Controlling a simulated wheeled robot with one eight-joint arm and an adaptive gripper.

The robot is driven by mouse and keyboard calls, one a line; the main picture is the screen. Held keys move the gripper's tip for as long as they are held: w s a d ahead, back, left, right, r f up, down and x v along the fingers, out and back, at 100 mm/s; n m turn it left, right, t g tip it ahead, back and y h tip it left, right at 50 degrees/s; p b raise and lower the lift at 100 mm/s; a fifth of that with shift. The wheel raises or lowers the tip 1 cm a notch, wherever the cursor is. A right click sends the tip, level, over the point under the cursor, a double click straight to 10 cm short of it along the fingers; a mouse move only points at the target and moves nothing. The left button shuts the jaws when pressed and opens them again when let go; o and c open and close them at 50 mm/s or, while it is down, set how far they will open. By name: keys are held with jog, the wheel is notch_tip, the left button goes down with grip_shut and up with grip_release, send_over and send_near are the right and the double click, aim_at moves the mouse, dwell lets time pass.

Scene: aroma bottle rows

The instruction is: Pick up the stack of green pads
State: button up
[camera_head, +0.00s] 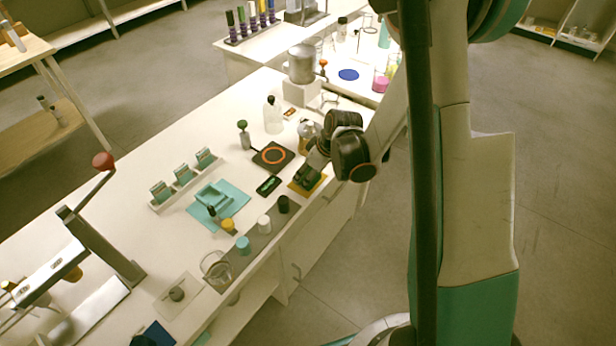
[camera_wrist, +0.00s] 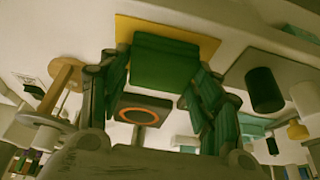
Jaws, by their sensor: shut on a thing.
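The stack of green pads (camera_wrist: 165,62) sits between the two fingers of my gripper (camera_wrist: 155,85) in the wrist view, with a finger against each side. My gripper is shut on it. A yellow mat (camera_wrist: 124,27) shows behind the stack. In the head view my gripper (camera_head: 308,176) is low over the yellow mat (camera_head: 316,187) at the table's right edge. There the stack is mostly hidden by the fingers. I cannot tell whether it touches the mat.
A dark plate with an orange ring (camera_head: 286,165) lies just behind the mat. Clear bottle (camera_head: 272,116) and metal vessel (camera_head: 301,64) stand farther back. Floor is open to the right.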

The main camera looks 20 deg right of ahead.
notch_tip(320, 180, up, 20)
jog(key=p, duration=0.7)
jog(key=o, duration=0.4)
jog(key=shift+c, duration=1.4)
jog(key=shift+w, duration=0.1)
